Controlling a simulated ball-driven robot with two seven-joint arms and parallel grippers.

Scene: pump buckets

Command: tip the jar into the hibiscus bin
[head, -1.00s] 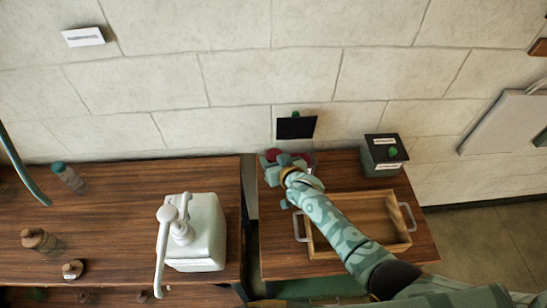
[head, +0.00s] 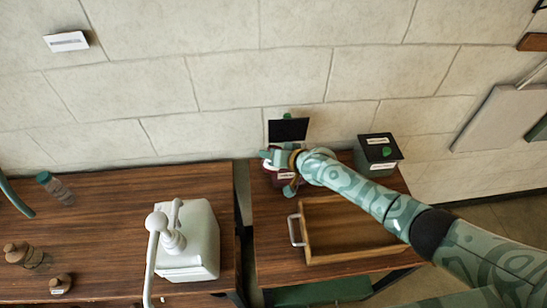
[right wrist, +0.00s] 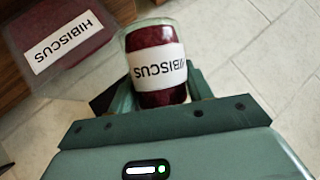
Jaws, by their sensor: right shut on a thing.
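The jar (right wrist: 150,97), clear with dark red contents and a white HIBISCUS label, is held in my right gripper (right wrist: 152,100) in the right wrist view. My right gripper (head: 281,161) is shut on it over the back left of the right table in the head view. The hibiscus bin (right wrist: 97,32), dark red inside with a HIBISCUS label, lies beside the jar at the upper left of the wrist view. In the head view the bin (head: 286,180) is partly hidden by the gripper. I cannot tell how far the jar is tilted. My left gripper is not in view.
A wooden tray (head: 306,240) with metal handles stands in front of the bin. A dark box with a green knob (head: 380,168) is at the back right.

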